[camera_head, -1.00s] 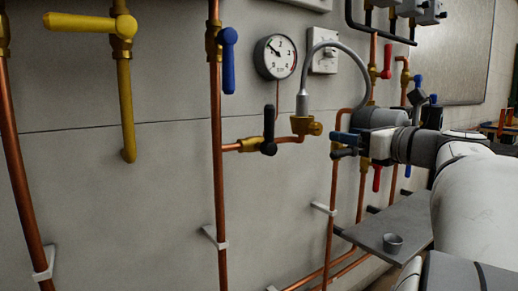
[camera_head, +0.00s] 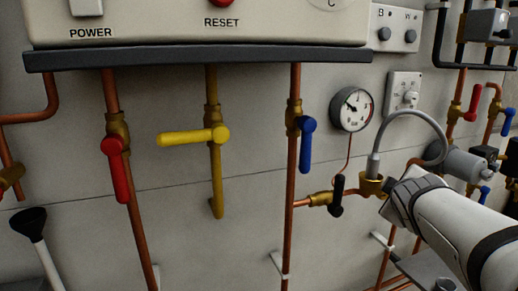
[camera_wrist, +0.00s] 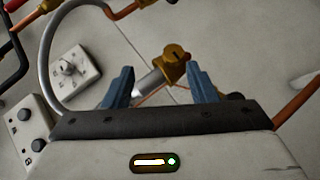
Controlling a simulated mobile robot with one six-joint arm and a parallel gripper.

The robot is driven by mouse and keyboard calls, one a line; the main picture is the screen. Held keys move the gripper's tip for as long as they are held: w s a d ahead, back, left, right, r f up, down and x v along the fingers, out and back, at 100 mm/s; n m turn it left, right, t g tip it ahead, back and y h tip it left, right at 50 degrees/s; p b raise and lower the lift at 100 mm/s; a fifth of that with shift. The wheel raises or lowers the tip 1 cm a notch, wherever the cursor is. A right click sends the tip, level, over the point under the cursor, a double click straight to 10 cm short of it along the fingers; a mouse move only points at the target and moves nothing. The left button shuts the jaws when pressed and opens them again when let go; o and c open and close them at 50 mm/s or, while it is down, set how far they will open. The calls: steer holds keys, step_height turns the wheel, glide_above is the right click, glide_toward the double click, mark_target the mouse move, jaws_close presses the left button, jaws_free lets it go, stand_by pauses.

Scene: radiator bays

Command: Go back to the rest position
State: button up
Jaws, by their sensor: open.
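My gripper (camera_wrist: 160,88) is open in the wrist view, its two blue-grey fingers apart with nothing held. A brass fitting (camera_wrist: 174,60) with the grey hose's end shows beyond and between the fingers; I cannot tell how far off it is. In the head view my arm comes in from the right and its end is just right of the same brass fitting (camera_head: 372,184). The fingers are mostly hidden there.
A boiler (camera_head: 200,22) hangs over red (camera_head: 118,180), yellow (camera_head: 195,138) and blue (camera_head: 306,145) valve handles. A gauge (camera_head: 351,108), a thermostat (camera_head: 403,92) and a looping grey hose (camera_head: 408,114) are near my arm. A shelf (camera_head: 425,270) lies below it.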

steer(key=s+a+f+m+g+y+p, duration=0.2)
steer(key=s+a+m+g+p, duration=0.2)
steer(key=s+a, duration=0.3)
steer(key=s+a+f+m+g+y+p, duration=0.2)
steer(key=s+a+m+g+y+p, duration=0.1)
steer(key=s+a+p, duration=0.4)
steer(key=s+a+m+g, duration=0.1)
steer(key=s+g, duration=0.1)
steer(key=s, duration=0.1)
steer(key=shift+s+f+m+g, duration=0.15)
steer(key=shift+f+m+g, duration=0.15)
steer(key=shift+m, duration=0.1)
